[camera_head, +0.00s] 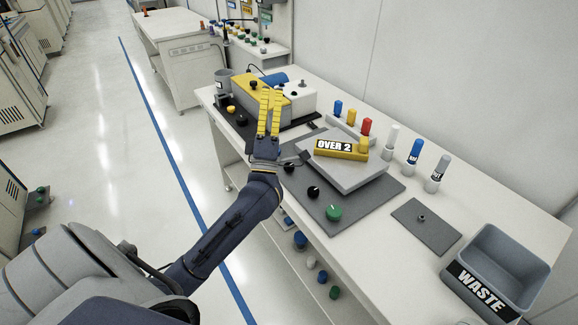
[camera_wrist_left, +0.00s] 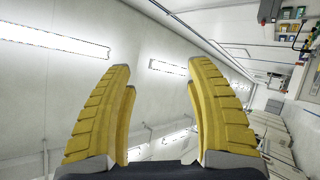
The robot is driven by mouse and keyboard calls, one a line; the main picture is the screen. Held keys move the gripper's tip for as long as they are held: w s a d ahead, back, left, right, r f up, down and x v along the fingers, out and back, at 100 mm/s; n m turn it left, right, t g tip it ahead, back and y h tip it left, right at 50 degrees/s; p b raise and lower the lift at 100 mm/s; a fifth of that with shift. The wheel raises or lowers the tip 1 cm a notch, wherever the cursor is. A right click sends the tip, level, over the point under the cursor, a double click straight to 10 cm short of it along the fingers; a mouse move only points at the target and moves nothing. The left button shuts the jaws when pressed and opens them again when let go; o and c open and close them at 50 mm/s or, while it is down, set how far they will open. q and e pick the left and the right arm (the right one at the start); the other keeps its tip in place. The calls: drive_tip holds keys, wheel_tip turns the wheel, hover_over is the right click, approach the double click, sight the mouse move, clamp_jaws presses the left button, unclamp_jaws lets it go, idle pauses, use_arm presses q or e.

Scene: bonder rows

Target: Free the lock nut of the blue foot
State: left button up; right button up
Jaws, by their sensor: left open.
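My left gripper (camera_head: 271,94) has two yellow fingers and reaches over the left part of the white workbench. In the left wrist view the gripper (camera_wrist_left: 160,68) is open, with its fingers apart and nothing between them. A blue round piece (camera_head: 300,239) shows low beside the bench's front side, well below the gripper. It may be the blue foot, but I cannot tell for sure. Its lock nut is too small to make out. My right gripper is not in view.
The bench carries a yellow-sided machine (camera_head: 298,107), a pad with a yellow block marked OVER 2 (camera_head: 340,151), a green knob (camera_head: 333,212), several upright bottles and a grey WASTE bin (camera_head: 521,237). The floor along the blue line (camera_head: 165,125) is clear.

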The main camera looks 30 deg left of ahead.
use_arm(q)
drive_tip(key=w+a+f+n+g+y, duration=0.1)
drive_tip(key=w+a+f+n+g, duration=0.35)
drive_tip(key=a+n+g, duration=0.25)
drive_tip(key=w+a+f+n+g, duration=0.3)
drive_tip(key=a+f+n+g, duration=0.2)
drive_tip(key=a+n+g, duration=0.25)
drive_tip(key=d+f+g+h, duration=0.3)
drive_tip(key=d+f+h, duration=0.1)
drive_tip(key=f+h, duration=0.25)
drive_tip(key=g+h, duration=0.2)
drive_tip(key=h, duration=0.4)
hover_over(289, 165)
drive_tip(key=s, duration=0.2)
drive_tip(key=shift+n+y, duration=0.25)
drive_tip(key=shift+s+f, duration=0.2)
drive_tip(key=shift+f, duration=3.8)
drive_tip(key=shift+d+f+g, duration=0.1)
drive_tip(key=shift+f+g, duration=0.15)
drive_tip(key=shift+f, duration=0.8)
drive_tip(key=shift+x, duration=2.8)
